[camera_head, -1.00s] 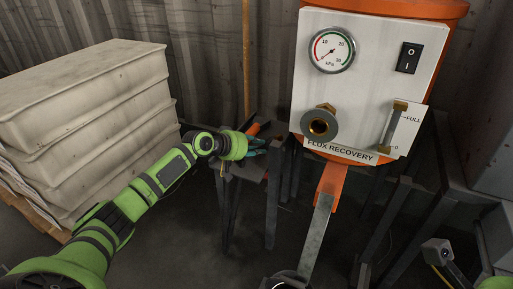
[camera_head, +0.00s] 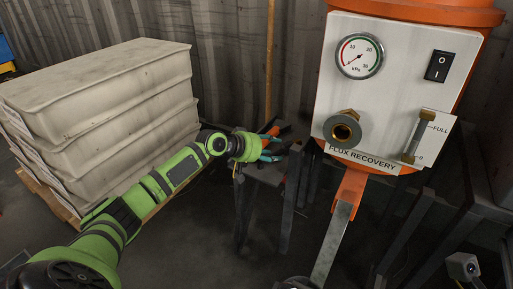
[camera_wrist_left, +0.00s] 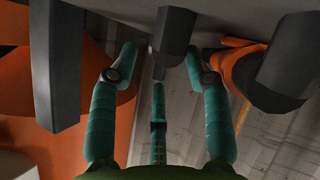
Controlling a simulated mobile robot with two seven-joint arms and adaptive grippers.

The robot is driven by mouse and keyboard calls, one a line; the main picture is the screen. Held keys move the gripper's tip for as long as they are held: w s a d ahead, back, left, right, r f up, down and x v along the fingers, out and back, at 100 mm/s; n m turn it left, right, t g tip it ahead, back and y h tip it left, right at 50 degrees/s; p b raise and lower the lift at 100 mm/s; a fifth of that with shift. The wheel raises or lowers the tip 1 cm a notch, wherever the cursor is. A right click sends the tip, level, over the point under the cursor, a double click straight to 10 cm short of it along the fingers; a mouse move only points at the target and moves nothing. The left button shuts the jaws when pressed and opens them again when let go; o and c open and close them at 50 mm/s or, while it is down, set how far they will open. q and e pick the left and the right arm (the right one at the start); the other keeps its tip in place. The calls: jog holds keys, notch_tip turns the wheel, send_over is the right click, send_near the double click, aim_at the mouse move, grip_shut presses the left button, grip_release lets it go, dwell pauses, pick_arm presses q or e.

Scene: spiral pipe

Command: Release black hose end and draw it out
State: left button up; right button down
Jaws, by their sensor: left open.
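My left gripper (camera_head: 272,148) has teal fingers and is open beside the dark metal stand, left of the machine. In the left wrist view the spread fingers (camera_wrist_left: 158,75) sit around a dark, blunt-ended piece (camera_wrist_left: 175,32), with gaps visible. I cannot tell whether that piece is the black hose end. No hose can be made out with certainty. The brass port (camera_head: 342,131) on the white machine panel (camera_head: 400,70) is empty. My right gripper is not in view.
An orange-and-black item (camera_wrist_left: 262,75) lies close to the fingers on the right in the left wrist view. Dark stand legs (camera_head: 290,205) rise close by. Stacked pale bins (camera_head: 100,105) stand at the left. A gauge (camera_head: 359,56) and switch (camera_head: 437,66) are on the panel.

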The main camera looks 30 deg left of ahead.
pick_arm(q)
jog(key=v, duration=1)
